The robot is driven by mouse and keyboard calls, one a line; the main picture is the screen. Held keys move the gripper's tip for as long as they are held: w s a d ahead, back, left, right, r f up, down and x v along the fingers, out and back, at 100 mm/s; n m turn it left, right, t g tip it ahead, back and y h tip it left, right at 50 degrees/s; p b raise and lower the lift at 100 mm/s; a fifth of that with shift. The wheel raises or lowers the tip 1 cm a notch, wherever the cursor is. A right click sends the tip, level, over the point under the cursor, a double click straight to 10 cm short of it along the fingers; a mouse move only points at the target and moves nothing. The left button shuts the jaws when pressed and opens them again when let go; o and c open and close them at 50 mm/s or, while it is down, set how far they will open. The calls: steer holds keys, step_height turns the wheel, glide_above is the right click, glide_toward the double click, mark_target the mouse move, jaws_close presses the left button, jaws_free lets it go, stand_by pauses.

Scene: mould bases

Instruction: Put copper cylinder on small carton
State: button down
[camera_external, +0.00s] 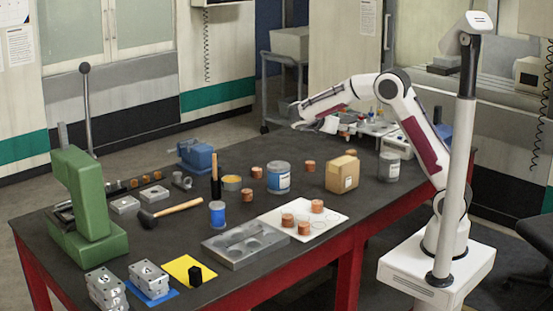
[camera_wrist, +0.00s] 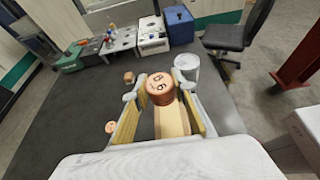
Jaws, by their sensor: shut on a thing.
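My gripper (camera_wrist: 162,98) is shut on a copper cylinder (camera_wrist: 160,86), whose marked round top faces the wrist camera. In the external view my gripper (camera_external: 333,126) is raised behind and above the small carton (camera_external: 340,176), with the held cylinder (camera_external: 343,127) small at its tip. The tan carton stands upright on the dark table. In the wrist view a tan strip of the carton (camera_wrist: 171,122) shows between the fingers, partly hidden by the cylinder. A gap shows between gripper and carton in the external view.
A grey jar (camera_external: 388,166) stands right of the carton; a blue-labelled can (camera_external: 279,178) stands left. Other copper cylinders stand on the table (camera_external: 310,166) and on a white sheet (camera_external: 300,213). A white device (camera_wrist: 153,36) and blue box (camera_wrist: 179,24) are at the far end.

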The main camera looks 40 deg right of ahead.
stand_by(0.3)
glide_above(343, 161)
steer(key=shift+f, duration=3.1)
steer(key=shift+f, duration=1.85)
steer(key=shift+f, duration=0.15)
steer(key=c, duration=1.6)
jaws_free()
steer(key=shift+c, duration=0.2)
steer(key=v, duration=1.2)
